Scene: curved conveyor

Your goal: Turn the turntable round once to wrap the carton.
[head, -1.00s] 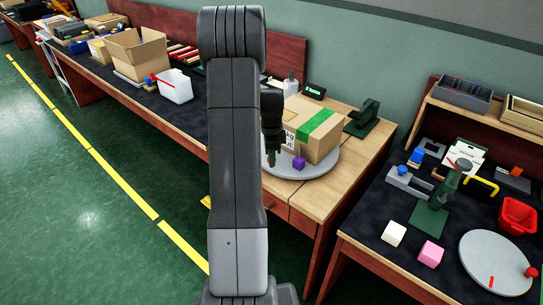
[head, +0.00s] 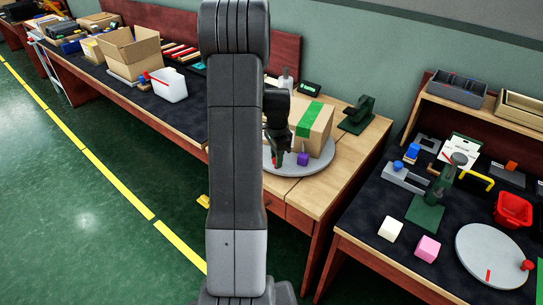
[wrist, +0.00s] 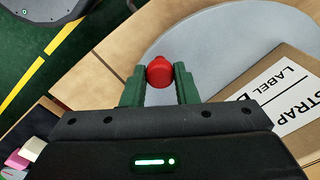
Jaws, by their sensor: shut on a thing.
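The grey round turntable (head: 292,170) sits on the wooden table and carries the brown carton (head: 324,138) with a green strip over its top. In the wrist view the carton (wrist: 268,98) shows a white label at the right, and the turntable (wrist: 205,50) lies beneath. My gripper (wrist: 159,80) has its green fingers shut on the red knob (wrist: 159,70) near the turntable's rim. In the head view my gripper (head: 276,158) is left of the carton, partly hidden by my arm. A purple cube (head: 303,159) is in front of the carton.
A green stand (head: 357,115) is behind the turntable on the same table. The bench at right holds a white block (head: 390,229), a pink block (head: 427,248), a red bin (head: 512,210) and another grey disc (head: 490,252) with a red knob. Open green floor lies left.

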